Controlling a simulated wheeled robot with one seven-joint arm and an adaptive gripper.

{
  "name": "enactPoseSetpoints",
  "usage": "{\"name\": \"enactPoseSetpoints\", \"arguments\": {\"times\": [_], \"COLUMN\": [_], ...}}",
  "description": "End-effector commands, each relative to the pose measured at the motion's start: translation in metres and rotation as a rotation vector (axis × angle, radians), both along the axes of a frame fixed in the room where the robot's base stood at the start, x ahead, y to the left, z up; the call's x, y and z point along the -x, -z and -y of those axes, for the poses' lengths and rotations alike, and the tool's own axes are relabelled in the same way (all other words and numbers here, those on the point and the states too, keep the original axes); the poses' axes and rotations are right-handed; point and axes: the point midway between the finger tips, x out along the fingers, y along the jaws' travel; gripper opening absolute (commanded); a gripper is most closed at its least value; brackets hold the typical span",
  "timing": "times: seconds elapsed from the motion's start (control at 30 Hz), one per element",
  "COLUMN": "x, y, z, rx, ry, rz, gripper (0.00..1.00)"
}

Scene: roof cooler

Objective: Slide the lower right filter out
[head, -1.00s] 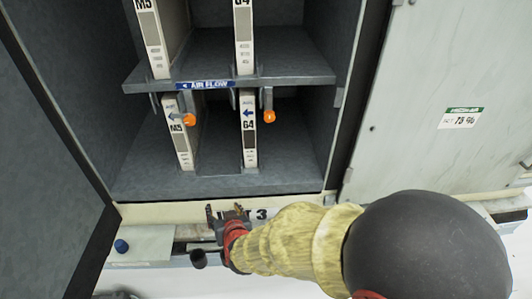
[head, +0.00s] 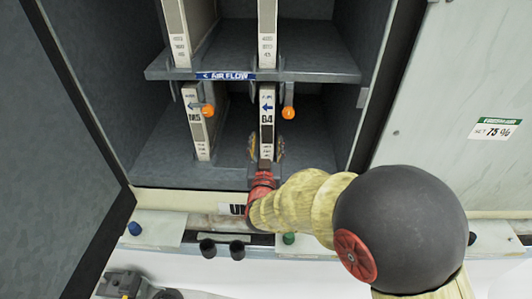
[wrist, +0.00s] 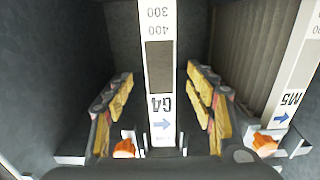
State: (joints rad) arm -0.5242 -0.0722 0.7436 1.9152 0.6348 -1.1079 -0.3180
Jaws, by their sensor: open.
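The lower right filter (head: 267,112), a white-edged panel marked G4, stands upright in the lower compartment. It shows upside down in the wrist view (wrist: 159,65). My gripper (head: 266,148) is low at its front edge. In the wrist view my gripper (wrist: 160,85) is open, with one yellow-padded finger on each side of the filter and visible gaps between. An orange-tipped latch (head: 289,112) hangs down to the right of the filter's top in the head view. The filter's lower end is partly hidden by my gripper.
The M5 filter (head: 198,130) stands to the left, with another orange-tipped latch (head: 208,110) beside it. A shelf with an AIR FLOW label (head: 226,76) is above. The right wall of the compartment is close, and an open door (head: 50,130) is at the left.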

Motion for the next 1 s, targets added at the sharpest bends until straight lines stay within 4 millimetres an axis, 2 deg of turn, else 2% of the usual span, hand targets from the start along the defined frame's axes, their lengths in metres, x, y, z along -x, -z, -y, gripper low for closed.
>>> {"name": "enactPoseSetpoints", "arguments": {"times": [0.3, 0.5, 0.7, 0.93, 1.0], "x": [-0.057, -0.080, -0.089, -0.089, -0.089], "y": [0.002, 0.001, 0.000, 0.000, 0.000], "z": [0.003, 0.003, 0.003, 0.003, 0.003], "rx": [-0.001, -0.001, 0.000, 0.000, 0.000], "ry": [0.001, 0.000, -0.001, -0.001, -0.001], "rz": [0.001, 0.000, 0.000, 0.000, 0.000], "gripper": [0.55, 0.55, 0.55, 0.55, 0.52]}}
